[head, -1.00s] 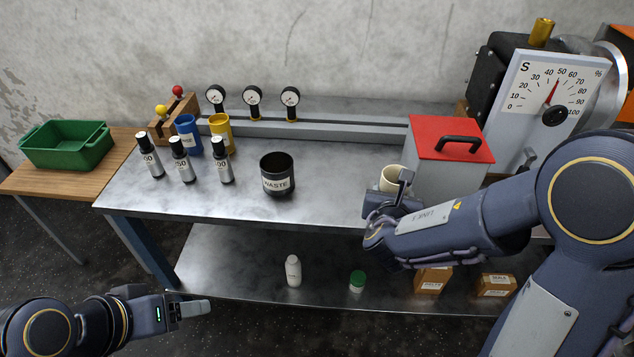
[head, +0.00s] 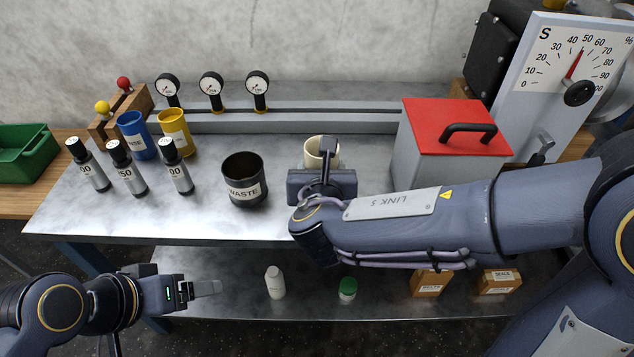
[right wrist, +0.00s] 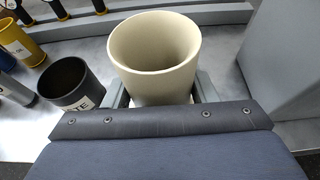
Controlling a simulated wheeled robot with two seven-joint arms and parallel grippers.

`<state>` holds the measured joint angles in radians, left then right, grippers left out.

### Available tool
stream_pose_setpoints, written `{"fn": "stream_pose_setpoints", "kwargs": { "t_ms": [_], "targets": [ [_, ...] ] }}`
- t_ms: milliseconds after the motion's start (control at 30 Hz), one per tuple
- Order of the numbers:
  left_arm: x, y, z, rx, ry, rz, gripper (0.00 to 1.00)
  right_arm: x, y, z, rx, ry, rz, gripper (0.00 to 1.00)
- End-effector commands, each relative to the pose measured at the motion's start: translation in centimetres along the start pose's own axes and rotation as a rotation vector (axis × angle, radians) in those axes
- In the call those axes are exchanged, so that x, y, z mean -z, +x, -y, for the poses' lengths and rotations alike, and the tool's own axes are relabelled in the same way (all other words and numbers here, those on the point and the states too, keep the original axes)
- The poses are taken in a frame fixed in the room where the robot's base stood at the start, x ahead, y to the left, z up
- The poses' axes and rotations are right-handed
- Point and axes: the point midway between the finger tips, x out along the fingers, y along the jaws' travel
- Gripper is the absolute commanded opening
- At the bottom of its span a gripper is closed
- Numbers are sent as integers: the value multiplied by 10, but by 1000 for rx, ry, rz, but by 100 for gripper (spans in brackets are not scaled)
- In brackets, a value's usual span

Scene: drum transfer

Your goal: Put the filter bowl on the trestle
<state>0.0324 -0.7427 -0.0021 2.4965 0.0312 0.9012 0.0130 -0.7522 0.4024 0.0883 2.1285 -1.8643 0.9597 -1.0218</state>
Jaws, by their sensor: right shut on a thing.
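The filter bowl, a cream tapered cup (head: 318,152), is upright and empty inside. It stands out in the right wrist view (right wrist: 155,50), between the two grey fingers of my right gripper (right wrist: 162,92). That gripper (head: 322,165) is shut on it, above the metal bench between the black waste pot and the red-lidded box. The bowl's base is hidden, so its height above the bench cannot be told. A wooden-topped table (head: 14,203) at the far left looks like the trestle. My left gripper (head: 207,288) is low at the front left, away from everything; its finger gap does not show clearly.
The waste pot (head: 243,190), several labelled bottles (head: 128,175), and blue (head: 135,138) and yellow (head: 174,133) cups stand left of the bowl. The red-lidded box (head: 440,150) is to its right. A green crate (head: 22,155) occupies part of the wooden table.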

Motion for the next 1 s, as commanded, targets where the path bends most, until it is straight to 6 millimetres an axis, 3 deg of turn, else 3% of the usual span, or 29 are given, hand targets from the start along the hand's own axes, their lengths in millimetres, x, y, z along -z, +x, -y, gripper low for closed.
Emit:
{"fn": "stream_pose_setpoints", "kwargs": {
  "t_ms": [33, 200, 533, 700, 1000],
  "targets": [
    [-2, 4, 2, 0, 0, 0, 77, 9, 14, 1, 4, -2, -1, 11],
    [-5, 9, 4, 0, 0, 0, 77, 24, 44, 0, 2, -1, 1, 11],
    [-7, 14, 6, 0, 0, 0, 77, 40, 72, 1, 2, 0, 0, 11],
    [-9, 18, 8, 0, 0, 0, 77, 61, 79, 0, 0, 0, 2, 11],
    [-9, 18, 8, 0, 0, 0, 77, 62, 80, 0, 0, 2, 4, 11]
  ]
}}
